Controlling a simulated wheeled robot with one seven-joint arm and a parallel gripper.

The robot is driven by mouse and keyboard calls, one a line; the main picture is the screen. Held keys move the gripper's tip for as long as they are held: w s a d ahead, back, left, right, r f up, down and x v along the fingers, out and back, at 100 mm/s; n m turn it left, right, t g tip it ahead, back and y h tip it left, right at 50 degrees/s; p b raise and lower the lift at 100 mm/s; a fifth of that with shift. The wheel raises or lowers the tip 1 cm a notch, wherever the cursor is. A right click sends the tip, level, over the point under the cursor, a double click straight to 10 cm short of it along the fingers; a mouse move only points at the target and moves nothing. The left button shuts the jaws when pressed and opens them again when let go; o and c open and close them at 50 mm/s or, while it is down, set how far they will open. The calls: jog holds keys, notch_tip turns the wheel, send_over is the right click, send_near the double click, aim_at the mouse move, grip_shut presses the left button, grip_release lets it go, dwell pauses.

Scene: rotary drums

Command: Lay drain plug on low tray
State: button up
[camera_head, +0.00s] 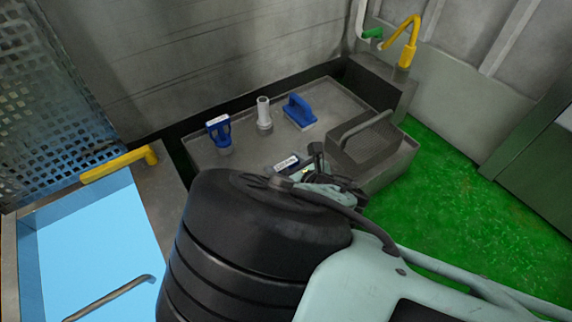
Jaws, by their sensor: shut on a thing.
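My gripper (318,168) is at the middle of the view, over the near part of the grey low tray (340,92), partly hidden behind my own arm. It is shut on a small dark piece with a white label (287,162), which I take to be the drain plug. Most of this piece is hidden by the arm and fingers. I cannot tell whether it touches the tray surface. The tray is a wide flat top with a thin raised rim, set against the back wall.
A light-blue basin (90,235) with a yellow handle (120,163) lies left. Green floor (470,200) is clear at right.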

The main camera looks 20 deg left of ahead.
jog(key=shift+f, duration=0.2)
jog(key=o, duration=1.3)
jog(key=shift+r, duration=0.15)
